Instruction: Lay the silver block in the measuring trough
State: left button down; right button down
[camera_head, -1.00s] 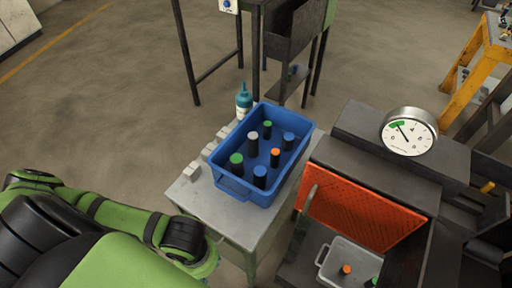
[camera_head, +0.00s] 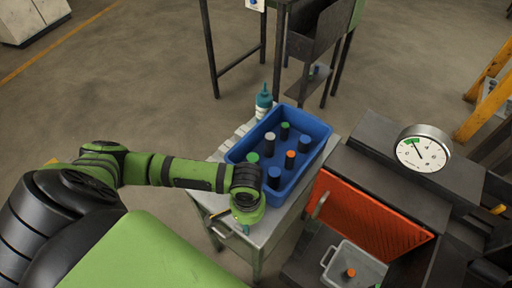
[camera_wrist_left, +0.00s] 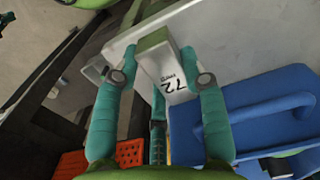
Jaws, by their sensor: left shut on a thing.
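A silver block (camera_wrist_left: 170,73) with dark printed characters shows in the left wrist view between the teal fingers of my left gripper (camera_wrist_left: 160,78), which is shut on it. The block is close to the pale table top; I cannot tell whether it still touches it. In the head view my left gripper (camera_head: 245,226) is at the near end of the table (camera_head: 268,234), just in front of the blue bin, and the block is hidden under my wrist. I cannot make out the measuring trough for certain in either view. My right gripper is not in view.
A blue bin (camera_head: 303,180) with several colour-topped cylinders fills much of the table. A teal bottle (camera_head: 264,102) stands behind it. To the right are an orange mesh panel (camera_head: 365,226), a grey tray (camera_head: 372,262) and a dial gauge (camera_head: 423,150). Open floor lies left.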

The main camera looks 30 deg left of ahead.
pick_arm(q)
jog(key=w, duration=0.2)
jog(key=shift+w+d+r, duration=0.15)
jog(key=shift+w, duration=0.2)
jog(key=shift+w+f+p, duration=0.4)
jog(key=shift+f+p, duration=0.05)
jog(key=shift+f, duration=0.4)
jog(key=shift+s, duration=0.1)
jog(key=c, duration=1.1)
grip_release()
jog(key=shift+f, duration=0.15)
jog(key=o, duration=0.4)
